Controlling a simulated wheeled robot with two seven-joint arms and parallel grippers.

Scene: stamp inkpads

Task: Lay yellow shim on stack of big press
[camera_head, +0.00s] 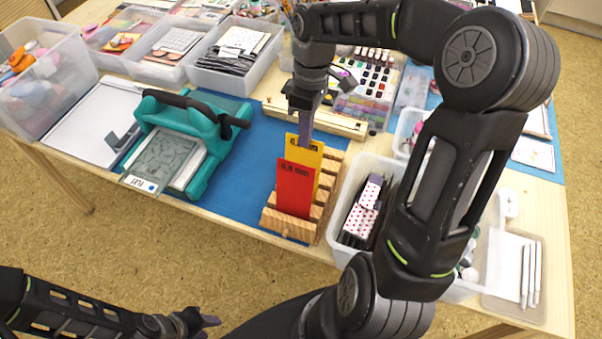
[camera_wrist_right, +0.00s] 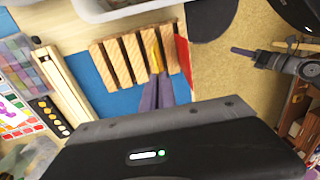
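The yellow shim (camera_head: 316,163) stands upright in a wooden slotted rack (camera_head: 272,218), behind the red shim (camera_head: 294,187), which hides its lower part. My right gripper (camera_head: 304,138) points down at its top edge; in the right wrist view its two purple fingers (camera_wrist_right: 157,82) look closed together on the yellow shim (camera_wrist_right: 156,55). The big press (camera_head: 208,130) is teal with a black handle, left of the rack. Its stack (camera_head: 165,160) of flat plates, with a greyish patterned top and a small label, sticks out at the front. My left gripper (camera_head: 205,322) is low, off the table's front edge; its opening is unclear.
A blue mat (camera_head: 240,200) lies bare between press and rack. A clear bin with a dotted box (camera_head: 365,207) stands right of the rack. A wooden strip (camera_head: 325,122) and paint palettes lie behind it. A white board (camera_head: 90,125) lies left of the press.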

